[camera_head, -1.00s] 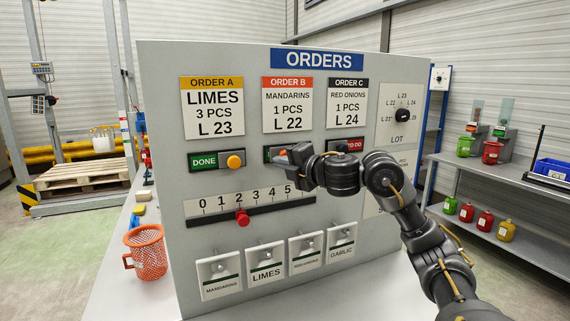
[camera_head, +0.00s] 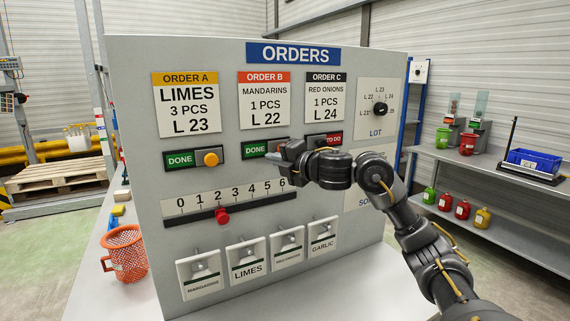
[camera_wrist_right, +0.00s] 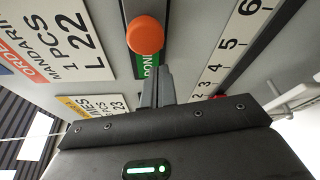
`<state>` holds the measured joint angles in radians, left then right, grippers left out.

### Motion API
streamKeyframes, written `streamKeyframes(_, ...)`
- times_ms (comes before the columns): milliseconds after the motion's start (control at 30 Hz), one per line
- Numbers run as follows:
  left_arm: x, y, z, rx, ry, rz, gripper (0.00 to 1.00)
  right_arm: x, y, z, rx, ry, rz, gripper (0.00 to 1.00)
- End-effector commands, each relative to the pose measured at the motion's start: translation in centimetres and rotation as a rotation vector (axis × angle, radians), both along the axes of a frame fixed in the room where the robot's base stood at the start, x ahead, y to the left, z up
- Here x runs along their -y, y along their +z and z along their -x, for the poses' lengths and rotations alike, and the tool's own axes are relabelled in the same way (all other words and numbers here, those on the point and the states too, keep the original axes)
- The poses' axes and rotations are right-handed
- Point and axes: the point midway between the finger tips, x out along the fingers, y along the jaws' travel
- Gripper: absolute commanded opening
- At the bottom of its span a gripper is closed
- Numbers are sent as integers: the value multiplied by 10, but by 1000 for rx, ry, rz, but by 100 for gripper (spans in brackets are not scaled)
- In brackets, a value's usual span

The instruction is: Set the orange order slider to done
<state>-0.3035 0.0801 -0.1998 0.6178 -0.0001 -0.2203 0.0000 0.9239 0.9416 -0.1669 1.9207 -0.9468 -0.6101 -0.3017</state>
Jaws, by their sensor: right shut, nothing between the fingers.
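The order B slider shows its green DONE label (camera_head: 254,149) in the head view, left of my right gripper (camera_head: 277,156). Its orange knob is hidden there behind my gripper. In the right wrist view the orange knob (camera_wrist_right: 146,34) sits at the panel-right end of the green label, just beyond the tips of my right gripper (camera_wrist_right: 157,72). The fingers are shut and empty, over the DONE label beside the knob; I cannot tell whether they touch it. My left gripper is not in view.
The order A slider's yellow-orange knob (camera_head: 210,159) is right of its DONE label. The order C slider shows red TO DO (camera_head: 334,138). Below are a number scale with a red knob (camera_head: 222,216) and several white switches. An orange mesh basket (camera_head: 126,262) stands left of the panel.

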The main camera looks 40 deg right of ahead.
Motion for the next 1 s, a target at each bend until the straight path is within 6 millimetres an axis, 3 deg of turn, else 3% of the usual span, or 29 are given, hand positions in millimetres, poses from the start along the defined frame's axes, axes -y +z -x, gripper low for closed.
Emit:
streamKeyframes(67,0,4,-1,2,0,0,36,-18,-3,-2,0,7,0,0)
streamKeyframes(300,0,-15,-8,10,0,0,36,-6,-1,54,4,-1,8,0)
streamKeyframes(500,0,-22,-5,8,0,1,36,-2,2,85,3,0,4,0)
streamKeyframes(700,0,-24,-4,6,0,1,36,0,4,97,1,1,1,0)
streamKeyframes(1000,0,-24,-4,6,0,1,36,0,5,98,1,1,0,0)
